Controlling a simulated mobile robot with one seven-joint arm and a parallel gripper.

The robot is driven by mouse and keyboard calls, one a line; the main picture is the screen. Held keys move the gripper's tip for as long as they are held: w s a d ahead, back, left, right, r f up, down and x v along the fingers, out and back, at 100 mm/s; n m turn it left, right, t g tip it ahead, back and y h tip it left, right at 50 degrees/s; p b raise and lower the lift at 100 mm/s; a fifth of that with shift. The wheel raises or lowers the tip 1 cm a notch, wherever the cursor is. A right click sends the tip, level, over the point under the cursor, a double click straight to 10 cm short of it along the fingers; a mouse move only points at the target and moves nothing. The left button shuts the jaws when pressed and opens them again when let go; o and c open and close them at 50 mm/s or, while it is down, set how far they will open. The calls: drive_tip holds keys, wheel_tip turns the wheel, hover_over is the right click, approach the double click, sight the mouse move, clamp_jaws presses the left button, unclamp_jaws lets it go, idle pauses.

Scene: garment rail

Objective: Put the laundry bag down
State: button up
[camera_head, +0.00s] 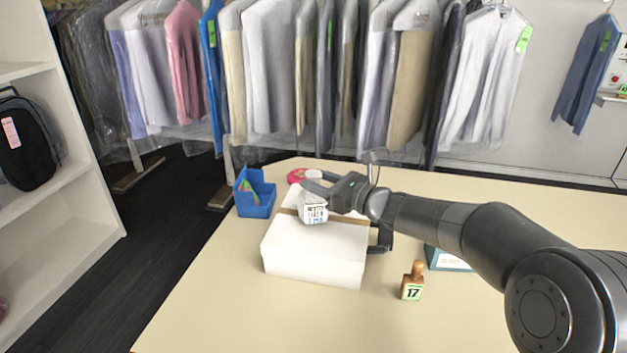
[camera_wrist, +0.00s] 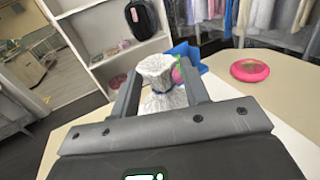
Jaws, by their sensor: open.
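The laundry bag (camera_head: 313,209) is small, white and crinkled, with a printed tag on its side. In the wrist view the bag (camera_wrist: 161,98) stands between my fingers, gathered at its neck by a dark blue tie. My gripper (camera_head: 318,183) is open around the bag's upper part, one finger on each side. The bag appears upright over the white box (camera_head: 312,262) on the table. Whether its base touches the box lid is hard to tell.
A blue bin (camera_head: 254,198) stands left of the box, and a pink round item (camera_head: 295,176) lies behind it. A stamp marked 17 (camera_head: 412,284) and a teal-edged box (camera_head: 447,261) are at right. The table's front is clear. Garments (camera_head: 270,70) hang behind.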

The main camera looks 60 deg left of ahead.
drive_tip(key=v, duration=1)
drive_tip(key=shift+d, duration=0.25)
drive_tip(key=shift+w, duration=0.1)
drive_tip(key=w+d+r+n+t+h, duration=0.1)
drive_tip(key=w+d+n+t+h, duration=0.25)
drive_tip(key=d, duration=1.25)
drive_tip(key=d+r+n+t+h, duration=0.1)
drive_tip(key=d+n+t+h, duration=0.4)
drive_tip(key=d, duration=1)
drive_tip(key=s+d+f+n+t+h, duration=0.1)
drive_tip(key=s+d+h, duration=0.1)
drive_tip(key=d, duration=0.9)
drive_tip(key=s+d+f+n+t+h, duration=0.1)
drive_tip(key=s+d+n+h, duration=0.1)
drive_tip(key=d, duration=0.9)
drive_tip(key=s+d+f+n+t+h, duration=0.1)
drive_tip(key=s+d+h, duration=0.3)
drive_tip(key=d, duration=0.7)
drive_tip(key=shift+s+n+t, duration=0.35)
drive_tip(key=shift+n+t, duration=0.1)
drive_tip(key=shift+n, duration=0.1)
drive_tip(key=shift+o, duration=0.5)
drive_tip(key=shift+f, duration=0.15)
